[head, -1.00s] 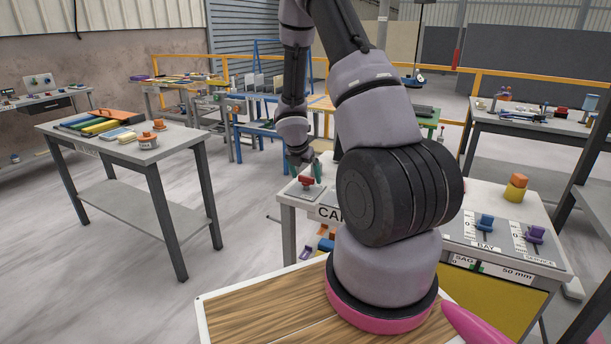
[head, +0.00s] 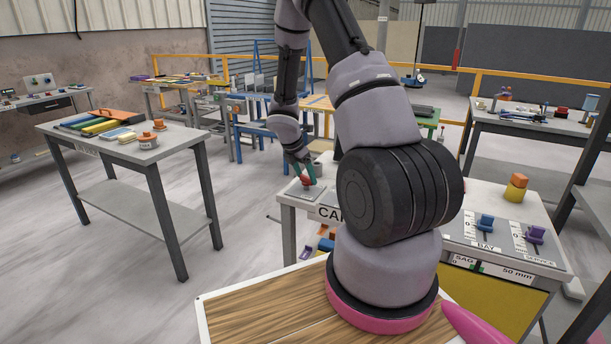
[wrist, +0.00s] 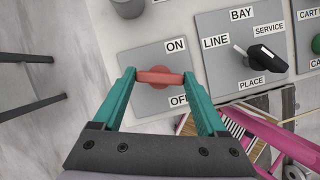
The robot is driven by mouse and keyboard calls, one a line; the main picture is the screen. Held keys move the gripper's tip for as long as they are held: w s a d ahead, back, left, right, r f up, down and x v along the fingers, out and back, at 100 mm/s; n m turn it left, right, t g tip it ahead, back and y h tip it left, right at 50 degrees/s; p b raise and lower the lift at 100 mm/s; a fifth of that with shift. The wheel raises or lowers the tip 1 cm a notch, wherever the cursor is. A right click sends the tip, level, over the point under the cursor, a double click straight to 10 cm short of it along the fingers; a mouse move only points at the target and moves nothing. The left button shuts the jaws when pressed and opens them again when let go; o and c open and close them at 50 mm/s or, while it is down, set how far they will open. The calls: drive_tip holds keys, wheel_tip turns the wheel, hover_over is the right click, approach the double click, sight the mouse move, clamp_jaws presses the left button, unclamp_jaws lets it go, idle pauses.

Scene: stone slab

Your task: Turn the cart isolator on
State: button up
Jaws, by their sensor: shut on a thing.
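The cart isolator is a red rotary handle (wrist: 160,77) on a grey plate (wrist: 135,62) marked ON and OFF. In the wrist view its bar lies across the picture, with ON above its right end and OFF below. My gripper (wrist: 160,78) has its teal fingers shut on the two ends of the bar. In the head view the red handle (head: 306,182) is at the left end of the cart top, partly hidden by the fingers of my gripper (head: 304,176).
Right of the isolator in the wrist view is a selector with a black handle (wrist: 266,59), marked LINE, BAY, SERVICE and PLACE. A grey cylinder (wrist: 128,8) stands behind the plate. A grey table (head: 118,150) stands apart at left, with open floor between.

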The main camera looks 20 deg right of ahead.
drive_tip(key=m+g, duration=0.1)
drive_tip(key=m, duration=0.2)
drive_tip(key=m+g, duration=0.1)
drive_tip(key=m, duration=0.3)
drive_tip(key=shift+w+g, duration=0.2)
drive_tip(key=shift+g, duration=0.2)
drive_tip(key=m+g, duration=0.1)
drive_tip(key=m, duration=0.2)
drive_tip(key=m+g+y, duration=0.1)
drive_tip(key=m, duration=0.2)
drive_tip(key=shift+w+m, duration=0.15)
drive_tip(key=shift+m, duration=0.25)
drive_tip(key=shift+d, duration=0.1)
drive_tip(key=o, duration=1.3)
drive_tip(key=shift+y, duration=0.3)
drive_tip(key=v, duration=1)
drive_tip(key=shift+w+r, duration=0.2)
drive_tip(key=shift+r, duration=0.15)
